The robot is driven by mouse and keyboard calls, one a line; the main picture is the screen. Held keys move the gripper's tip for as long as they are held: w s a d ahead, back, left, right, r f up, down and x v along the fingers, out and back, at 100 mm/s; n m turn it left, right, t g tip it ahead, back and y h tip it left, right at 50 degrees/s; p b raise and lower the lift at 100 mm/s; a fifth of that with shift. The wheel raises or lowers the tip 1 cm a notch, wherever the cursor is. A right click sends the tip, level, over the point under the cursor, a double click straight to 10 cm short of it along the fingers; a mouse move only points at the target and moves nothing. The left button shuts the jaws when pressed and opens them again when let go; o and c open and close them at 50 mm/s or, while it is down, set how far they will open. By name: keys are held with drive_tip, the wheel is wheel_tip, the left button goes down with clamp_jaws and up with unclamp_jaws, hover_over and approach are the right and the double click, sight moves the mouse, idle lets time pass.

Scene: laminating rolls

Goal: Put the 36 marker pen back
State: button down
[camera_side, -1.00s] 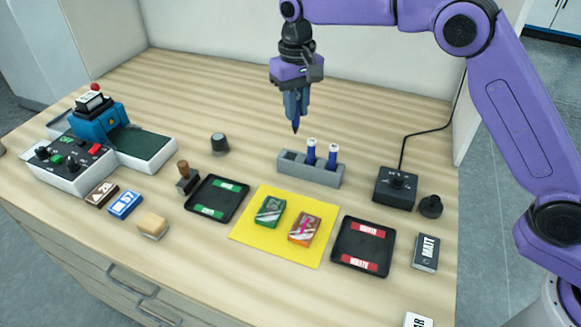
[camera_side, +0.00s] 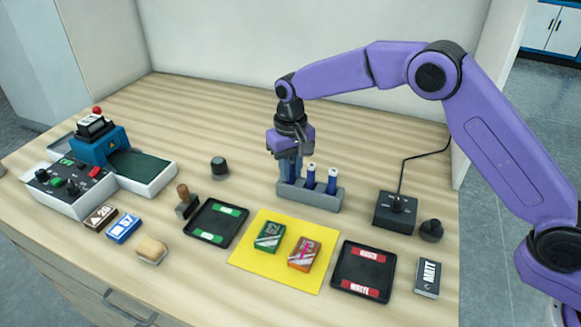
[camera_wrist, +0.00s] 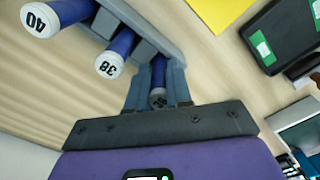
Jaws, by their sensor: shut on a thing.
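My gripper (camera_side: 289,168) is shut on a blue marker pen (camera_wrist: 158,80) and stands over the left slot of the grey pen rack (camera_side: 318,200). The held pen is upright, its lower part down at the rack; the slot edge and fingers hide whether it touches bottom. Its end cap is dark in the wrist view and its number is not clearly readable. Two blue pens with white caps stand in the other slots: the 38 pen (camera_wrist: 112,55) beside the held one, and the 40 pen (camera_wrist: 55,15) farther along. The rack also shows in the wrist view (camera_wrist: 140,22).
A black tray with green labels (camera_side: 192,231), a yellow mat (camera_side: 275,276) with two packs and a black tray with red labels (camera_side: 342,286) lie in front. A dark knob (camera_side: 219,167) stands left, a black control box (camera_side: 381,219) right. The table behind the rack is clear.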

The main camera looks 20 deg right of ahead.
drive_tip(key=shift+f, duration=0.15)
drive_tip(key=c, duration=1)
unclamp_jaws()
drive_tip(key=shift+c, duration=0.2)
wheel_tip(320, 180, up, 12)
drive_tip(key=shift+f, duration=0.2)
drive_tip(key=shift+r, duration=0.4)
